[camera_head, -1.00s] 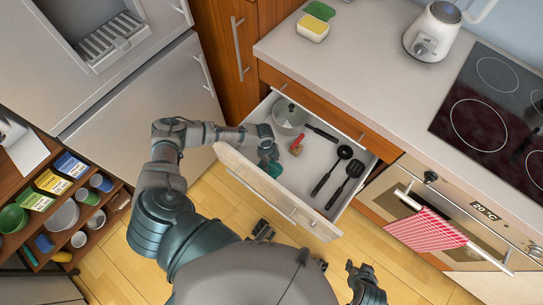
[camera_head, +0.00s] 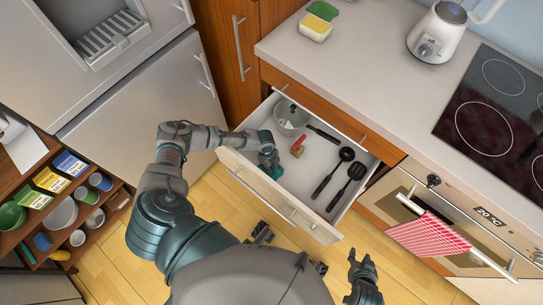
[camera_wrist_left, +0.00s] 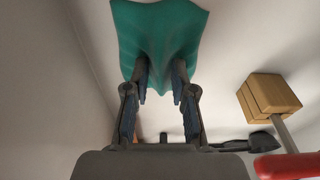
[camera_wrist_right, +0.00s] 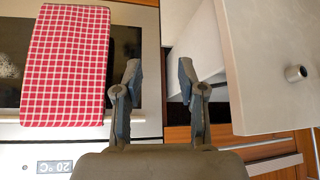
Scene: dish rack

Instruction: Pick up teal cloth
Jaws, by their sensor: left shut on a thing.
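The teal cloth (camera_wrist_left: 160,35) is bunched between the fingers of my left gripper (camera_wrist_left: 160,88) in the left wrist view. In the head view the cloth (camera_head: 274,171) shows just below my left gripper (camera_head: 268,158), at the left end of the open drawer (camera_head: 325,158). My left gripper is shut on the cloth. Whether the cloth still touches the drawer floor cannot be told. My right gripper (camera_wrist_right: 160,80) is open and empty in the right wrist view, with its fingers apart. In the head view it (camera_head: 362,262) is outside the drawer, at the lower right.
The drawer also holds a pot (camera_head: 290,118), a wooden mallet with a red handle (camera_head: 298,146) and black utensils (camera_head: 335,178). A red checked towel (camera_head: 428,236) hangs on the oven handle. The counter (camera_head: 360,60) lies above the drawer.

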